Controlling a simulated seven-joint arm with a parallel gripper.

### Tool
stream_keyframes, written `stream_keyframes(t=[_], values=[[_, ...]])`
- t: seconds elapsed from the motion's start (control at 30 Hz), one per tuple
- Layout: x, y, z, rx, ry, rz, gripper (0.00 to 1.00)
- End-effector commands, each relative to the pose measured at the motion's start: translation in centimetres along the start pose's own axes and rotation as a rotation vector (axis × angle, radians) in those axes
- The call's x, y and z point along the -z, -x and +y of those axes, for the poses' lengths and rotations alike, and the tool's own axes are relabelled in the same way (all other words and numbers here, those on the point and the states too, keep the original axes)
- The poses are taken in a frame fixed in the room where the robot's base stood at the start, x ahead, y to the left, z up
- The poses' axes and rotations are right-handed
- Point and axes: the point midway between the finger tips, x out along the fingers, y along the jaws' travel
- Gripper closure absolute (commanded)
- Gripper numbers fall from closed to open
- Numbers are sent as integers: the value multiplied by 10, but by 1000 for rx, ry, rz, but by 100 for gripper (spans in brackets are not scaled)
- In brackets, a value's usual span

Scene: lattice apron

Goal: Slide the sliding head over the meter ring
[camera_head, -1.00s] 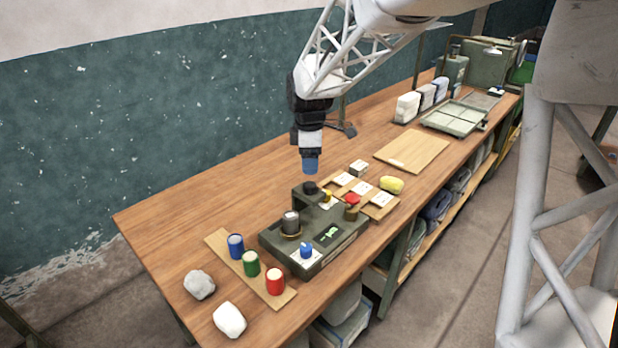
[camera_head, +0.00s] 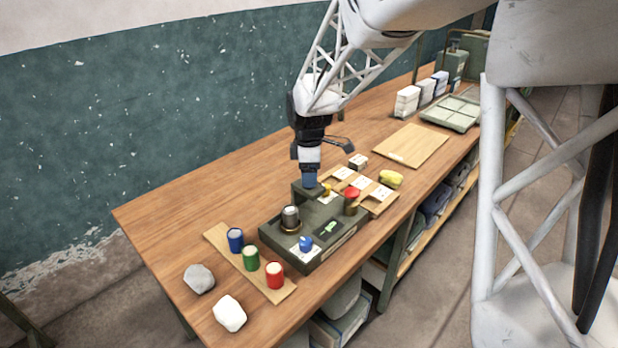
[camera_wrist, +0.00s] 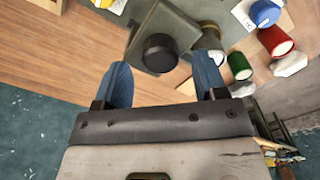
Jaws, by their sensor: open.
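A dark green device (camera_head: 330,254) stands on the bench. A raised block (camera_head: 298,196) with a black knob (camera_wrist: 160,52) is at its back corner; I take this to be the sliding head. My gripper (camera_head: 309,184) points down right over this block and hides the knob in the head view. In the wrist view my gripper (camera_wrist: 163,64) is open, its blue fingers on either side of the knob; contact cannot be told. A grey cylinder (camera_head: 290,214) stands in a brass-coloured ring (camera_head: 290,229) on the device, probably the meter ring, apart from the block.
The device also carries a blue knob (camera_head: 305,243), a red knob (camera_head: 352,193) and a yellow part (camera_head: 326,189). Blue, green and red cans (camera_head: 274,275) stand on a board in front. A wooden tray with cards (camera_head: 377,203) lies behind. The bench's left side is clear.

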Motion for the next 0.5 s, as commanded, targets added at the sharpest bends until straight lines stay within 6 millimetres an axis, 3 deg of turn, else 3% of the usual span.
stream_keyframes(t=[0.2, 0.5], values=[[0, -17, 0, 1, 0, 0, 35], [0, -20, 0, 0, 0, 0, 35]])
